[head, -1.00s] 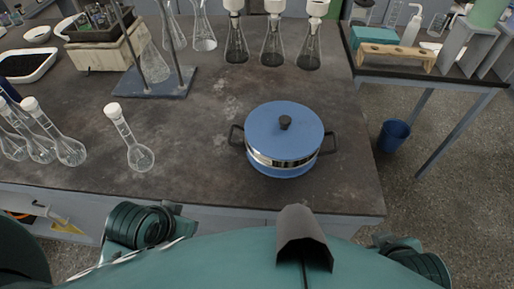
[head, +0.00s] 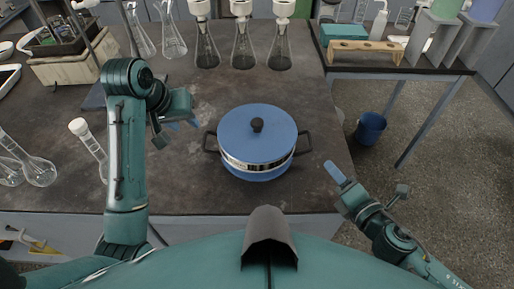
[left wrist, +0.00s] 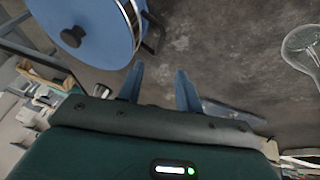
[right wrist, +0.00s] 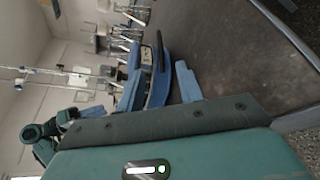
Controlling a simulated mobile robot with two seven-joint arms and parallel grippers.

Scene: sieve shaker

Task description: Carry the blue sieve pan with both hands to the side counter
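The blue sieve pan (head: 240,163) with its lid, black knob and two dark side handles stands upright on the main bench. My left gripper (head: 182,125) is open and empty, left of the pan's left handle and apart from it. In the left wrist view its two blue fingers (left wrist: 160,90) are spread, with the pan (left wrist: 95,30) beyond. My right gripper (head: 337,175) is at the bench's right edge, right of and nearer than the right handle. In the right wrist view its fingers (right wrist: 160,87) look spread, with the pan (right wrist: 157,85) behind. The side counter (head: 440,67) stands at the upper right.
The side counter carries a wooden rack (head: 365,48), a teal box (head: 343,33) and grey stands. A blue bin (head: 370,128) is on the floor below. Several funnel-topped flasks (head: 243,50) line the back of the bench.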

